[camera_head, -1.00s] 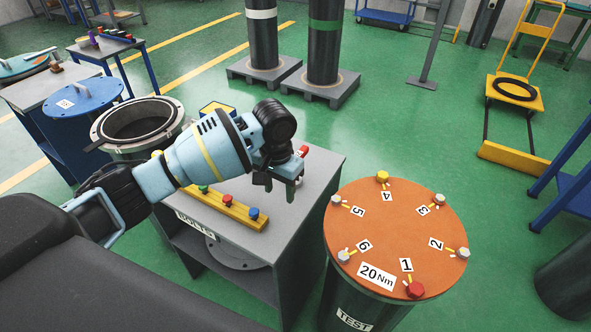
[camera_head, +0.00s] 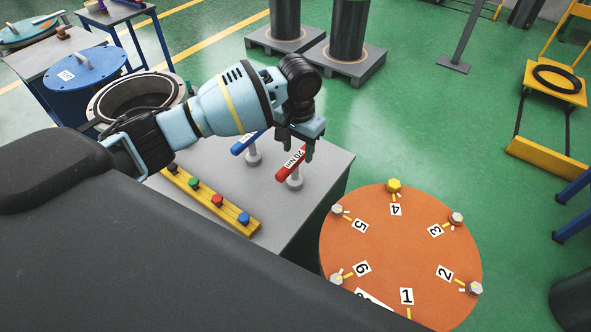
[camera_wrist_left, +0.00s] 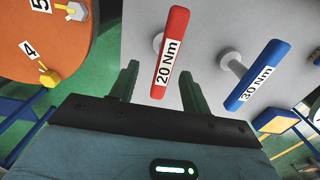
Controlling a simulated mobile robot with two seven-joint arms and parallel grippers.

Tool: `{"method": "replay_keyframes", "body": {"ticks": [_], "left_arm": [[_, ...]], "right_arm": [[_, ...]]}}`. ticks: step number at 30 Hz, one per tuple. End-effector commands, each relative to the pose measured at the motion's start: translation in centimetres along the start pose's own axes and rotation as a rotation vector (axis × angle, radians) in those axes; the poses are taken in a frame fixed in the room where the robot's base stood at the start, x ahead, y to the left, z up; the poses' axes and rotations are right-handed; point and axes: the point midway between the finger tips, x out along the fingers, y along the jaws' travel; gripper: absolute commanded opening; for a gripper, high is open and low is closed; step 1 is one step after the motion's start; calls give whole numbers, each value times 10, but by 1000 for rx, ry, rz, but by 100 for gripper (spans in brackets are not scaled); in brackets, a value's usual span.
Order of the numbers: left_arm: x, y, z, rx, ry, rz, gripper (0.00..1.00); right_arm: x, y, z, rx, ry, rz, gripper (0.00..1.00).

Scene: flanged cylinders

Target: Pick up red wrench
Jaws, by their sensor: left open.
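The red wrench (camera_head: 293,167), labelled 20 Nm, rests on a grey post on the grey table, near its right side. My left gripper (camera_head: 298,147) is open above the far end of the red wrench. In the left wrist view the red wrench (camera_wrist_left: 170,55) reaches in between the two green fingers of the gripper (camera_wrist_left: 158,88); no contact can be made out. A blue wrench (camera_wrist_left: 258,75), labelled 30 Nm, is beside it on its own post, outside the fingers. It also shows partly behind my gripper in the head view (camera_head: 243,144). My right gripper is not in view.
A yellow strip (camera_head: 213,201) with several coloured bolts lies on the grey table (camera_head: 322,190). An orange round lid (camera_head: 400,255) with numbered bolts stands to the right. An open drum (camera_head: 135,97) and a blue lid (camera_head: 80,68) are at left.

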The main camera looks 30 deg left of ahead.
Motion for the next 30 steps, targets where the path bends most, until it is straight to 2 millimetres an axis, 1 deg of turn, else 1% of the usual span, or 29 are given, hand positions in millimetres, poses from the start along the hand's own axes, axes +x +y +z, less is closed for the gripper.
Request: {"method": "replay_keyframes", "body": {"ticks": [1,3,8,10,16,18,21,29,30], "left_arm": [[8,-1,1,-1,-5,-1,47],[15,-1,1,-1,-3,0,47],[17,-1,1,-1,-1,-1,47],[21,-2,1,-1,-2,-1,47],[49,-9,6,0,-4,-1,47],[58,-8,6,0,-4,0,47],[66,-8,6,0,-3,0,47],[68,-8,5,0,0,0,47],[68,-8,5,0,0,0,46]], "right_arm": [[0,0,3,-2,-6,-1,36],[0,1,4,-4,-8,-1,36],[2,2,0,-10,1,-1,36],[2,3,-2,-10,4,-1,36],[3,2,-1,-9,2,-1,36],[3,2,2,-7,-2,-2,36],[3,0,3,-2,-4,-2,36],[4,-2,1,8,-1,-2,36],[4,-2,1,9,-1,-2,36]]}}
